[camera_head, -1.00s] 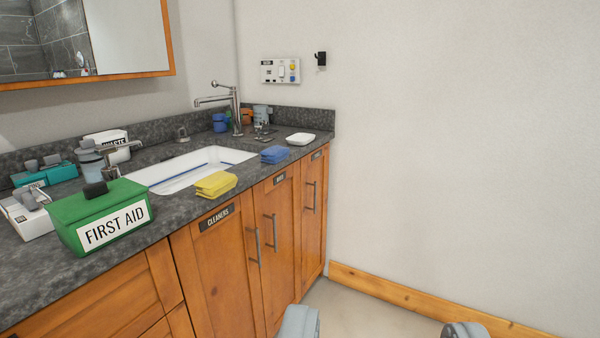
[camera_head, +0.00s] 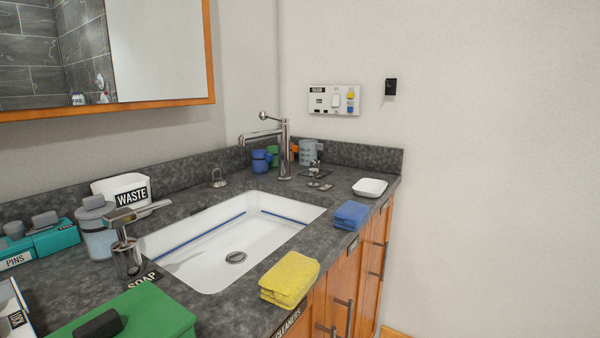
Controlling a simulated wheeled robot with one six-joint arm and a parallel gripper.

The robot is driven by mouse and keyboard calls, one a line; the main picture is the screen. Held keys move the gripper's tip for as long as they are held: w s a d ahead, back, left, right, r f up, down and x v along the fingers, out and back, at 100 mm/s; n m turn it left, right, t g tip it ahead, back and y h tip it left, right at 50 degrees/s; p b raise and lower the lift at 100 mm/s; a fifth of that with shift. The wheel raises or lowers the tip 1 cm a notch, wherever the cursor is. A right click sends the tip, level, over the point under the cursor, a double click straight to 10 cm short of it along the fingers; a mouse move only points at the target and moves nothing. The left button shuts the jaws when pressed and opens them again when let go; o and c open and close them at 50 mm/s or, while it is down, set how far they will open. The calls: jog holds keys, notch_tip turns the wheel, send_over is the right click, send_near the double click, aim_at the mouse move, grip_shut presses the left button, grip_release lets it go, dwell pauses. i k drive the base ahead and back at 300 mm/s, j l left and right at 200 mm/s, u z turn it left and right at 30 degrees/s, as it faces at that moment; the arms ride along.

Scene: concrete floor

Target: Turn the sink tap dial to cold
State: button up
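The chrome sink tap (camera_head: 284,150) stands upright on the dark counter at the far right corner of the white sink (camera_head: 290,210). Its spout reaches left over the basin. A small round-ended lever (camera_head: 264,116) sticks out to the left at its top. A low chrome fitting (camera_head: 315,176) with small handles sits just right of the tap's base. A small chrome piece (camera_head: 217,179) stands left of the tap behind the sink. I cannot tell which part is the dial or how it is set. My gripper is out of view.
A yellow cloth (camera_head: 290,277), blue cloth (camera_head: 351,215) and white dish (camera_head: 370,187) lie along the counter's front side. The soap pump (camera_head: 127,250), WASTE bin (camera_head: 122,187) and green box (camera_head: 145,315) stand left. Blue and grey cups (camera_head: 261,160) stand behind the tap.

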aim_at(314, 163)
jog(key=i+l, duration=0.55)
jog(key=i, duration=0.2)
jog(key=i+l, duration=0.5)
jog(key=i, duration=0.2)
jog(key=i+l, duration=0.55)
jog(key=i, duration=0.2)
